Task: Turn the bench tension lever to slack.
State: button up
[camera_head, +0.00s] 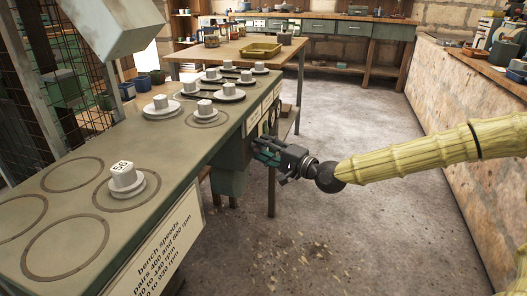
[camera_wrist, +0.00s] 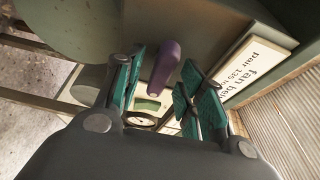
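A purple handle (camera_wrist: 165,66), which looks like the tension lever, shows in the wrist view in front of the bench's green housing. My gripper (camera_wrist: 162,92) is open, with one teal finger pad on each side of the handle's rounded end. I cannot tell whether either pad touches it. In the head view my gripper (camera_head: 268,152) is at the right side of the green bench (camera_head: 150,142), by a box-like housing below the bench top. The lever is hidden there. A round dial (camera_wrist: 140,120) shows partly behind the fingers, and its reading is not legible.
Grey pulleys sit on the bench top, one marked 56 (camera_head: 124,176). Ring outlines lie near it. A speed label (camera_head: 160,245) is on the bench's side. A wooden table (camera_head: 235,50) stands behind. The floor (camera_head: 340,220) to the right is open.

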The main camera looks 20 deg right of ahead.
jog(key=shift+w+a, duration=0.2)
jog(key=shift+w, duration=0.15)
grip_shut()
